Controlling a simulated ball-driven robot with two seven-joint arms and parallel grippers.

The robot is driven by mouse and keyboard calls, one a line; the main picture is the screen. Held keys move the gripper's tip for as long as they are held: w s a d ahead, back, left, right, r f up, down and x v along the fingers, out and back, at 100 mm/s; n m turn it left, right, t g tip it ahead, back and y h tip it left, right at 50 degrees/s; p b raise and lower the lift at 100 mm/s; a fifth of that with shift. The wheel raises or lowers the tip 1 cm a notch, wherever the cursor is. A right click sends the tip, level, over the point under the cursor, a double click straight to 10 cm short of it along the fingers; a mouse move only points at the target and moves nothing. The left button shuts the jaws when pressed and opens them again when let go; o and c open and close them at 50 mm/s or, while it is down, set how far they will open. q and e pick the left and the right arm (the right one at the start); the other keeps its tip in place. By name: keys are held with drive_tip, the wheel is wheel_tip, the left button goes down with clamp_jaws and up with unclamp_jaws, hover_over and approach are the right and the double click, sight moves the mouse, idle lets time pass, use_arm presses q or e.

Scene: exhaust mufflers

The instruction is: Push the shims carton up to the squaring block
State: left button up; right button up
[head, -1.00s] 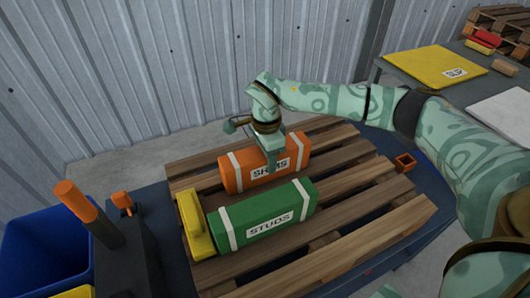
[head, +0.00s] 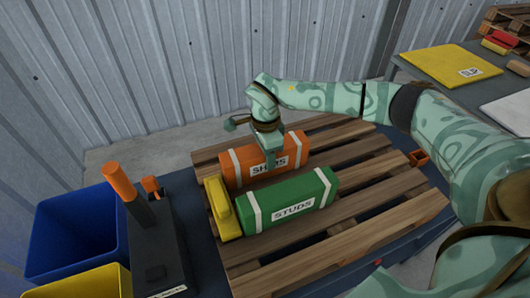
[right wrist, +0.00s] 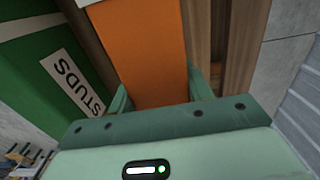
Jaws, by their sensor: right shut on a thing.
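The shims carton (head: 240,167), orange with pale bands, lies on the wooden pallet (head: 350,215). It also fills the middle of the right wrist view (right wrist: 150,60). My right gripper (head: 271,161) is shut on it from above, with a finger at each side, covering part of its label. The yellow squaring block (head: 222,208) stands at the left ends of the cartons. The shims carton's left end is at or very close to the block's far part; I cannot tell whether they touch. My left gripper is not in view.
The green studs carton (head: 315,190) lies just in front of the shims carton, its left end by the block. A dark stand with an orange handle (head: 122,183), a blue bin (head: 75,235) and a yellow bin (head: 95,283) are at left. Bare pallet slats lie to the right.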

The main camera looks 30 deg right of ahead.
drive_tip(key=o, duration=1.2)
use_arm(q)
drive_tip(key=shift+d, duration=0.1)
use_arm(e)
drive_tip(key=shift+o, duration=0.2)
use_arm(q)
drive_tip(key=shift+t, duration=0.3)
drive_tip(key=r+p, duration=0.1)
drive_tip(key=p, duration=0.1)
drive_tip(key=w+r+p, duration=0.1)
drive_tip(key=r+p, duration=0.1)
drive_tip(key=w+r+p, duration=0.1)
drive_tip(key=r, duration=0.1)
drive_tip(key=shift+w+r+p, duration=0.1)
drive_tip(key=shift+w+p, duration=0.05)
drive_tip(key=shift+p, duration=0.25)
use_arm(e)
wheel_tip(320, 180, up, 16)
drive_tip(key=shift+r, duration=0.15)
